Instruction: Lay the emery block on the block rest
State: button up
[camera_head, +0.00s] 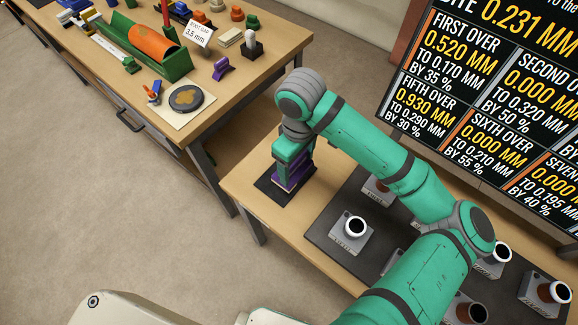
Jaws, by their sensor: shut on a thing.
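My gripper (291,172) points down at the left end of the near table and is shut on a purple block, which I take to be the emery block (283,180). The fingers and wrist cover much of it. A dark flat piece, apparently the block rest (268,190), lies on the wood directly under the gripper. The block is at or just above this piece; I cannot tell whether they touch.
A dark mat (318,235) with several grey stands holding cups, such as this one (352,232), fills the table right of the gripper. A second wooden table (225,100) at upper left carries a green cradle (165,62) and small objects. A scoreboard (490,90) stands behind.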

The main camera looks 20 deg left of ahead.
jog(key=f, duration=0.1)
jog(key=w+a+f, duration=0.1)
jog(key=a+f, duration=0.1)
jog(key=shift+w+a+f, duration=0.25)
jog(key=shift+w, duration=0.05)
jog(key=shift+w+a+f, duration=0.1)
jog(key=shift+a+f, duration=0.05)
jog(key=shift+f, duration=1.6)
jog(key=shift+f, duration=0.15)
jog(key=o, duration=1.2)
notch_tip(320, 180, up, 12)
jog(key=shift+r, duration=0.15)
